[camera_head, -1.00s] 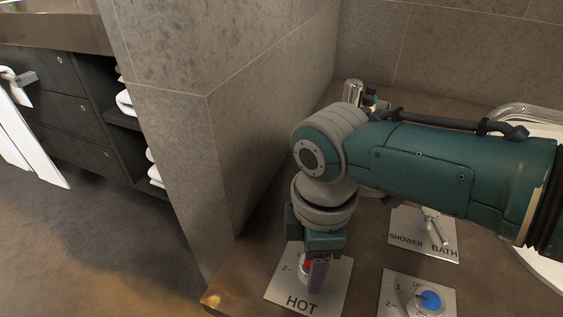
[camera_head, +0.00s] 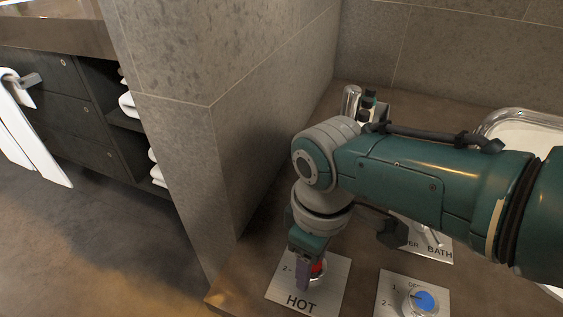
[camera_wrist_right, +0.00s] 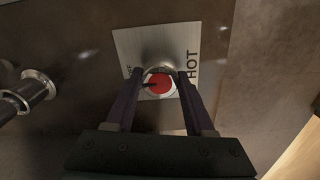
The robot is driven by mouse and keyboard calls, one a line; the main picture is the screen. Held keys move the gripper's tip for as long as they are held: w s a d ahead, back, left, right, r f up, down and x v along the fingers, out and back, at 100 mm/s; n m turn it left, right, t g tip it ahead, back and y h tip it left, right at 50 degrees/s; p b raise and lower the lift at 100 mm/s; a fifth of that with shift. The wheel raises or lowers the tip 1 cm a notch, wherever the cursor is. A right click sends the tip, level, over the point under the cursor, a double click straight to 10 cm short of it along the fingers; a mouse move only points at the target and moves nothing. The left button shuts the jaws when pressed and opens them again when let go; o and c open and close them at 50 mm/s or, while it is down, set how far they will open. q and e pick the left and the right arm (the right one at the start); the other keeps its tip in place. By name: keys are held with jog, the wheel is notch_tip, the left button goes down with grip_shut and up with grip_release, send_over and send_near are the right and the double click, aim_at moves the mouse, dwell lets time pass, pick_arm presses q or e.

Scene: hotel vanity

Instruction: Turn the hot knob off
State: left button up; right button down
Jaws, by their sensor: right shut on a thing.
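The hot knob (camera_head: 318,268) has a red cap and sits on a metal plate marked HOT (camera_head: 329,293) on the brown counter. My right gripper (camera_head: 304,284) reaches down onto it and partly covers it in the head view. In the right wrist view, the red knob (camera_wrist_right: 159,84) lies between the two dark fingers of my right gripper (camera_wrist_right: 156,85), which are shut on its sides. A dark pointer mark on the red cap points left in that view. My left gripper is not in view.
A blue-capped knob (camera_head: 424,301) on its own plate is to the right. A shower/bath plate (camera_head: 432,247) with a lever lies behind it, partly hidden by my arm. A tiled wall (camera_head: 215,130) stands close on the left. A white basin (camera_head: 525,135) is at the right.

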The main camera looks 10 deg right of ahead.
dwell(0.4)
jog(key=shift+c, duration=1.3)
grip_release()
notch_tip(320, 180, up, 10)
jog(key=p, duration=0.7)
